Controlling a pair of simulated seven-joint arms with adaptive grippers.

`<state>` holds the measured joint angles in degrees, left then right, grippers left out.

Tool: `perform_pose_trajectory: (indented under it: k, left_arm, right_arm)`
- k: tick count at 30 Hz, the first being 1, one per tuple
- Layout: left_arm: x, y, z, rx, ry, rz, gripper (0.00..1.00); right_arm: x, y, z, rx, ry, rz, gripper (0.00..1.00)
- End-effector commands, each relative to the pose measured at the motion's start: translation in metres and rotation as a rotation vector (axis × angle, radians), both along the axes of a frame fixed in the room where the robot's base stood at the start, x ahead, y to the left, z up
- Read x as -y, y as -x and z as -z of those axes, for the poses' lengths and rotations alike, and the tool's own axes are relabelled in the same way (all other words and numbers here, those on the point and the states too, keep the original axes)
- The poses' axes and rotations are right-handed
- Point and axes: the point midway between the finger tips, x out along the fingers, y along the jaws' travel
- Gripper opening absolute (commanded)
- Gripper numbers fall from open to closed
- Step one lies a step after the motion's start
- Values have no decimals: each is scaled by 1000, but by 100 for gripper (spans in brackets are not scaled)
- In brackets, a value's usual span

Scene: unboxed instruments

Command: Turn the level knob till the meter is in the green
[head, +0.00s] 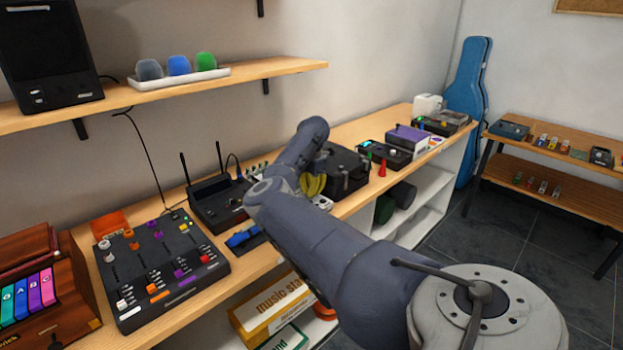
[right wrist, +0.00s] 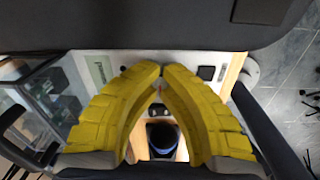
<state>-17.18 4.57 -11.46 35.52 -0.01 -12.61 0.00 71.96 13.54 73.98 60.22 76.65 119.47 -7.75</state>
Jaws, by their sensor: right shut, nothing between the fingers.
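My right gripper (head: 312,186) has yellow fingers and is over the wooden bench, beside a black case. In the right wrist view its fingers (right wrist: 161,72) meet at the tips, shut with nothing between them, over a pale panel (right wrist: 100,67) with a green-marked label. A dark round part (right wrist: 162,137) shows between the fingers, lower down; I cannot tell whether it is the level knob. In the head view a small pale device (head: 322,202) shows just beside the gripper, partly hidden. No meter face or needle can be read. My left gripper is not in view.
The black case (head: 345,172) stands right beside the gripper. A mixer with coloured knobs (head: 165,262) and a black unit with antennas (head: 212,205) stand to the left. Further right are a purple-topped box (head: 408,136) and a red cone (head: 382,168). A shelf (head: 285,72) overhangs the bench.

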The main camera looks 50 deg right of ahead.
Motion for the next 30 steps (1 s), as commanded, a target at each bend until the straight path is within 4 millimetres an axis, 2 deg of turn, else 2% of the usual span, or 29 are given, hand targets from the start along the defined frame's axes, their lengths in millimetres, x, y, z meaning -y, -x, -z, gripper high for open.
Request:
perform_pose_trajectory:
  k: [12,29,30]
  left_arm:
    - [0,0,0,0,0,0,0]
    - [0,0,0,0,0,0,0]
    - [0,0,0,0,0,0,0]
  right_arm:
    - [-1,0,1,-2,-2,177,0]
    - [-1,0,1,-1,-3,202,0]
    - [-1,0,1,-1,-3,202,6]
